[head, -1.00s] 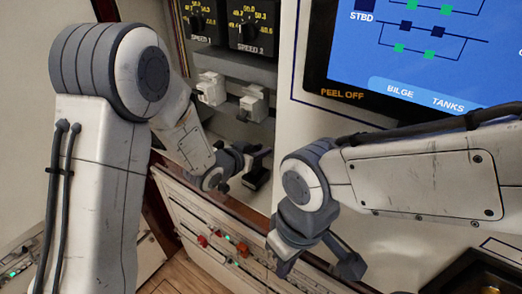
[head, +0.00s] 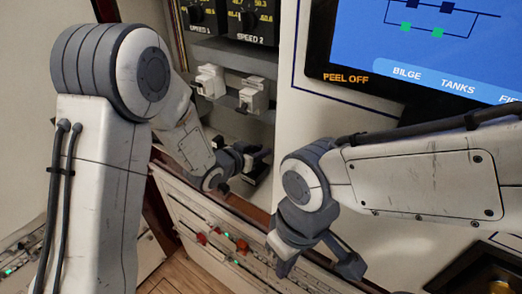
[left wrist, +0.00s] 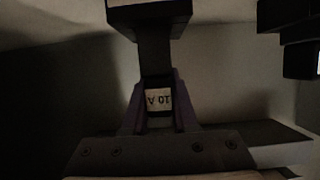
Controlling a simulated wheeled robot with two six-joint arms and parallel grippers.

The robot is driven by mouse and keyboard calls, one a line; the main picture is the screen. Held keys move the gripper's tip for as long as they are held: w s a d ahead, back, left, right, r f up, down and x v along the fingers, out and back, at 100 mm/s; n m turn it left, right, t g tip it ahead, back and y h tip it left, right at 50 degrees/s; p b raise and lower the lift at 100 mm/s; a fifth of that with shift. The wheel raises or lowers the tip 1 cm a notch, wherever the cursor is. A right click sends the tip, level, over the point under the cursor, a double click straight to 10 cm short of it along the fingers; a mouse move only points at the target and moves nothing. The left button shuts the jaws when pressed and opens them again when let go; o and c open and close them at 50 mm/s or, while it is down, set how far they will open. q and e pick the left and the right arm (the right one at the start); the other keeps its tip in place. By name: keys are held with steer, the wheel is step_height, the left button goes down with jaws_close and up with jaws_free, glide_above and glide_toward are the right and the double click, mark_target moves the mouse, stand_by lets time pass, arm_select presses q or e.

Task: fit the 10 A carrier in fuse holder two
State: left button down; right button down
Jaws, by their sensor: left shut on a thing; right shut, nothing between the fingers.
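My left gripper (head: 240,165) is low in the panel recess, below the two white holders. In the left wrist view its fingers (left wrist: 158,108) are shut on a dark carrier with a white label reading 10 A (left wrist: 158,100), upside down. A black block (left wrist: 150,14) is at the carrier's far end; I cannot tell whether it is part of it. Two white fuse holders stand side by side in the recess, a left one (head: 211,80) and a right one (head: 253,95). No number is readable on them. My right gripper (head: 286,264) is shut and empty in front of the lower panel.
Speed dials (head: 250,18) are above the holders. A blue screen (head: 430,50) is at the upper right. A sloping panel with red switches and lights (head: 225,242) runs below both grippers. Another black block (left wrist: 298,50) is at the right in the left wrist view.

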arm_select(q)
steer(key=shift+f+b, duration=0.85)
steer(key=shift+f, duration=0.15)
steer(key=c, duration=0.6)
jaws_free()
steer(key=shift+r, duration=0.1)
steer(key=b+v, duration=0.1)
steer(key=v, duration=0.6)
steer(key=b+v, duration=0.2)
steer(key=b, duration=0.1)
steer(key=shift+s+a, duration=0.1)
steer(key=shift+s+a+r+b, duration=0.15)
steer(key=shift+s+a+b, duration=0.25)
steer(key=shift+b, duration=0.25)
steer(key=shift+s+d, duration=0.1)
